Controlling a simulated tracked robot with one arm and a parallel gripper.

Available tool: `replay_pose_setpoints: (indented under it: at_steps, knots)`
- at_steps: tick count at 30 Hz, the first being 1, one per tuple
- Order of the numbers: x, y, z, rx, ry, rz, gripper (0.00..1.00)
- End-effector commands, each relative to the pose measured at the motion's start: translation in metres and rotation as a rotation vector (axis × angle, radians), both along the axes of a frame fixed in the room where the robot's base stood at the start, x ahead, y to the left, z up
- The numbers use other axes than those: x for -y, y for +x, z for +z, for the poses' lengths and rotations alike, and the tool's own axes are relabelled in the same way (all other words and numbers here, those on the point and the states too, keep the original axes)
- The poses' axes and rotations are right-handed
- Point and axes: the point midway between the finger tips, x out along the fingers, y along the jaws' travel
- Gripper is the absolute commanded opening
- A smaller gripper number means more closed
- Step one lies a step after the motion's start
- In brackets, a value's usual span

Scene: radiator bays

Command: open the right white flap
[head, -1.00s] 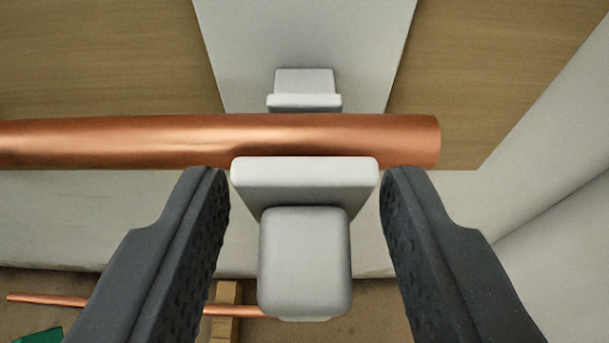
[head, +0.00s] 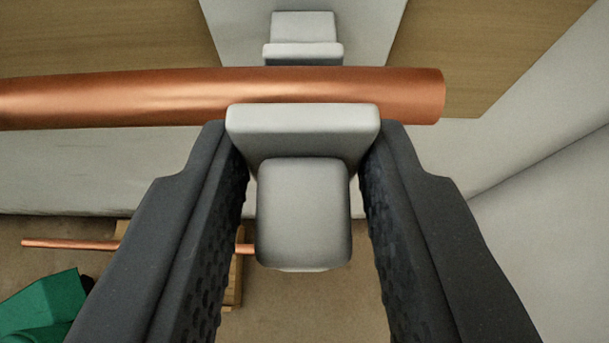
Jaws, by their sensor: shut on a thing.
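The white flap (head: 303,212) is a blocky piece with a wide upper plate and a rounded tab below it. It sits in front of and just under a thick copper pipe (head: 180,97), near the pipe's right end, and its upper plate overlaps the pipe's lower edge. My gripper (head: 303,140) has one dark finger on each side of the flap and is shut on it. The fingers hide the flap's sides. A smaller white block (head: 303,38) shows above the pipe, in line with the flap. Whether the two join behind the pipe is hidden.
Behind the pipe are a pale grey panel (head: 235,30) and wooden boards (head: 100,38). A pale wall (head: 545,160) slants along the right. Below lie a thin copper rod (head: 70,244), a wooden piece (head: 236,285) and a green object (head: 45,305) on brown floor.

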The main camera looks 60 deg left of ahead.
Motion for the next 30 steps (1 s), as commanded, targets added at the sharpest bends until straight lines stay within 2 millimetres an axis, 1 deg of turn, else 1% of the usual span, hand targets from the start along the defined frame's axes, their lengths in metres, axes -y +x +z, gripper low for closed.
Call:
replay_pose_setpoints:
  at_steps: [1, 14, 15, 16, 17, 26, 30]
  knots:
    - [-0.001, -0.001, 0.005, -0.011, -0.017, 0.002, 0.06]
    - [-0.001, 0.000, 0.001, -0.032, -0.050, 0.001, 0.06]
    - [-0.001, 0.000, 0.001, -0.032, -0.050, 0.001, 0.32]
    - [-0.001, 0.000, 0.001, -0.032, -0.050, 0.001, 0.40]
    - [-0.001, 0.000, 0.001, -0.032, -0.050, 0.001, 0.42]
    - [0.000, 0.000, 0.003, -0.032, -0.049, 0.001, 0.42]
    - [0.009, -0.005, 0.010, -0.031, -0.049, -0.002, 0.42]
